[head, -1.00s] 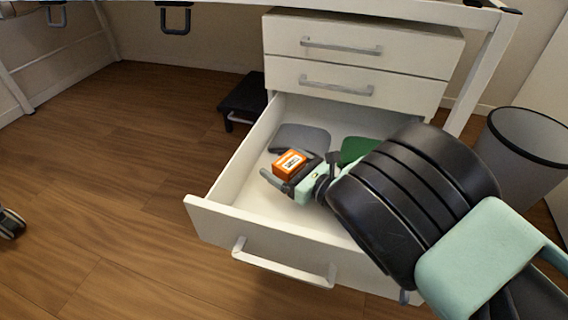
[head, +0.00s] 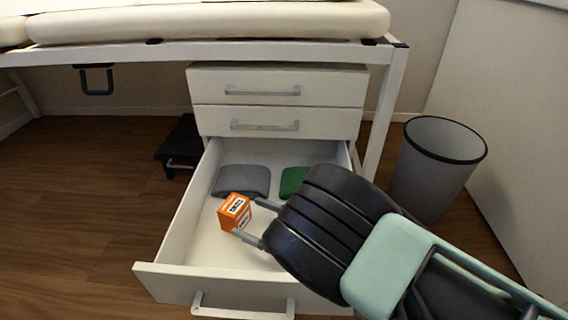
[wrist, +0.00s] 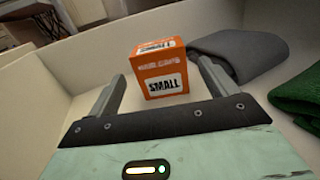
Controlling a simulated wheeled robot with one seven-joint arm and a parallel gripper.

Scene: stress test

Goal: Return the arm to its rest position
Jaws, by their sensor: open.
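My gripper (head: 247,221) is open and reaches into the pulled-out bottom drawer (head: 163,283) from the right. In the wrist view my gripper (wrist: 158,92) shows its two fingers apart, with an orange box (wrist: 160,62) marked "SMALL" ahead, between their tips in the picture. In the head view the orange box (head: 233,212) sits in the drawer just beyond the fingers. I cannot tell whether a finger touches it. My arm's black and mint-green links cross the drawer's right side and hide part of it.
A grey folded cloth (head: 243,180) and a green one (head: 293,181) lie at the back of the drawer. Two shut drawers (head: 277,91) are above, under a padded bench (head: 210,22). A grey bin (head: 435,165) stands right. A black step (head: 180,143) stands left. The floor at left is clear.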

